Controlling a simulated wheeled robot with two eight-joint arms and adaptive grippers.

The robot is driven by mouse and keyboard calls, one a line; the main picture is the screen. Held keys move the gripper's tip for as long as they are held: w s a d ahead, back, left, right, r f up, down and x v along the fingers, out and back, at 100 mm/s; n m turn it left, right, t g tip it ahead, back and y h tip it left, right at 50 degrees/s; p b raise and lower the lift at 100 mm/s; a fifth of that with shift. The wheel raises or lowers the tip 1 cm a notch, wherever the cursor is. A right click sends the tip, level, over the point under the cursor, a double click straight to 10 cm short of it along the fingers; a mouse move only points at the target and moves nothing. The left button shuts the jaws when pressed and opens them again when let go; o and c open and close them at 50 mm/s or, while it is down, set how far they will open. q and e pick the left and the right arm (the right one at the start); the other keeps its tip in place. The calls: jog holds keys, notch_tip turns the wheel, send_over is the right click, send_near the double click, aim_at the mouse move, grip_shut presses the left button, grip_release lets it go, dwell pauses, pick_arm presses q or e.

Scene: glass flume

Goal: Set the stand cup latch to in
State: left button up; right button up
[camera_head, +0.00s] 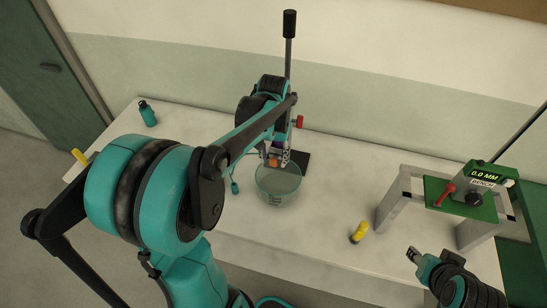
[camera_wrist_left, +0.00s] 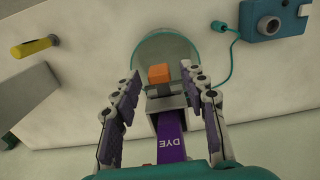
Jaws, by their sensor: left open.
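The stand has a tall black post (camera_head: 289,55) and a red knob (camera_head: 299,121). A grey holder with a purple "DYE" strip (camera_wrist_left: 171,138) and an orange block (camera_wrist_left: 159,74) shows in the left wrist view. The orange block also shows in the head view (camera_head: 273,162), above a clear glass vessel (camera_head: 278,186). I cannot tell which part is the cup latch or its setting. My left gripper (camera_wrist_left: 161,79) is open, its fingers on either side of the orange block and holder; contact is unclear. My right gripper (camera_head: 413,256) is at lower right, its jaws too small to judge.
A teal bottle (camera_head: 147,114) stands at the table's back left. A yellow cylinder (camera_head: 358,232) is right of the vessel. A bench gauge reading 0.0 MM (camera_head: 484,175) stands on the right.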

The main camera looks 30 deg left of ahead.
pick_arm(q)
jog(key=shift+s, duration=0.1)
grip_shut()
jog(key=shift+w+a, duration=0.2)
jog(key=shift+w, duration=0.7)
jog(key=shift+c, duration=1.1)
grip_release()
jog(key=shift+o, duration=1.1)
